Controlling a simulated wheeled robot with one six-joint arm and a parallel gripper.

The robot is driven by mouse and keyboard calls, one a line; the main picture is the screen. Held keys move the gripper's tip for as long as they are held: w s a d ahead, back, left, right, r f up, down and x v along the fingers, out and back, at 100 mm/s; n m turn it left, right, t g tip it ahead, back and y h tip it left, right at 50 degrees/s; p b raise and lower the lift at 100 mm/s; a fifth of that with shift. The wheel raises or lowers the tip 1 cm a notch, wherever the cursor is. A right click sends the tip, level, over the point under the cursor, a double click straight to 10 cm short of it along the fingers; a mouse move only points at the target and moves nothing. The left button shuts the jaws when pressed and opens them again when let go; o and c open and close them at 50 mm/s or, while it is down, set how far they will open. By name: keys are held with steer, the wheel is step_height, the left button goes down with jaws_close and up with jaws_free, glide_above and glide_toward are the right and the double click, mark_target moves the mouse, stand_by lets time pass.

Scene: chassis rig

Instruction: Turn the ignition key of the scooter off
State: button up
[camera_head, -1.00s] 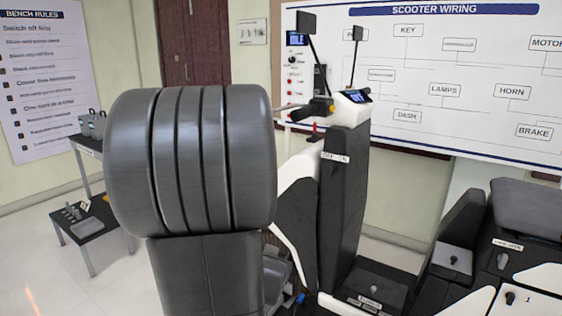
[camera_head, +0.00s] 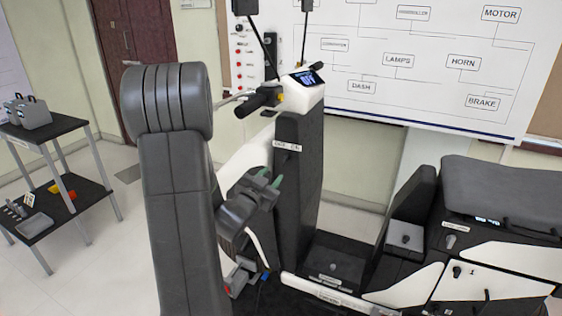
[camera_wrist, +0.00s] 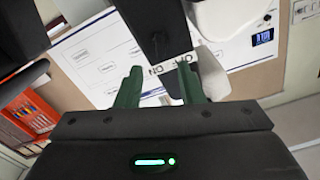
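The scooter's dark front column (camera_head: 297,190) stands right of my arm in the head view. A white OFF/ON label (camera_head: 287,146) is on its upper part. The label also shows tilted and upside down in the wrist view (camera_wrist: 172,66). My gripper (camera_head: 269,178) is beside the column, below the label, with its two green fingertips apart. In the wrist view my gripper (camera_wrist: 160,85) is open and points toward the label. A small grey part shows low between the fingers; I cannot tell whether it is the key. I cannot make out the key or its position.
The handlebar grip (camera_head: 262,99) and lit dash (camera_head: 304,79) are above my gripper. The seat (camera_head: 505,190) and side panels are to the right. A black cart (camera_head: 60,180) stands at the far left. The wiring board (camera_head: 420,70) is behind the scooter.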

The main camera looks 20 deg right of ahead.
mark_target(284, 162)
steer(key=p+x, duration=0.1)
steer(key=x, duration=0.7)
steer(key=shift+w+d+p, duration=0.1)
steer(key=shift+w+p, duration=0.05)
steer(key=shift+p, duration=0.2)
jaws_close()
